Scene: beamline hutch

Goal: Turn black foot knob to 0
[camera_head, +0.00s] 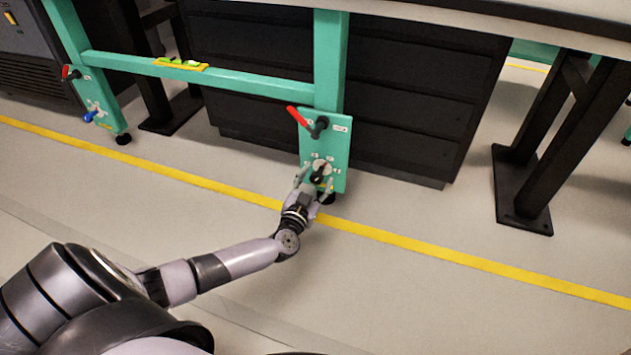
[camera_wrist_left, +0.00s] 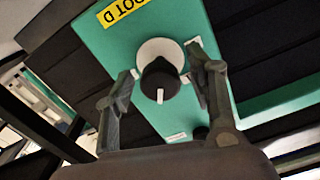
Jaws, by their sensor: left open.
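The black foot knob (camera_wrist_left: 159,80) sits on a pale round dial plate (camera_wrist_left: 152,49) on the green foot plate (camera_wrist_left: 112,50). A white mark on the knob points toward the bottom of the left wrist view. Small white labels stand around the dial, too small to read. My left gripper (camera_head: 314,181) is open, with one finger on each side of the knob and gaps visible between. In the head view the knob (camera_head: 320,172) is small and partly covered by the gripper. My right gripper is out of view.
A red lever (camera_head: 298,118) is just above on the same plate. A blue-handled knob (camera_head: 90,116) and another red lever (camera_head: 67,72) are on the left foot. A spirit level (camera_head: 181,63) lies on the green crossbar. The floor in front is clear.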

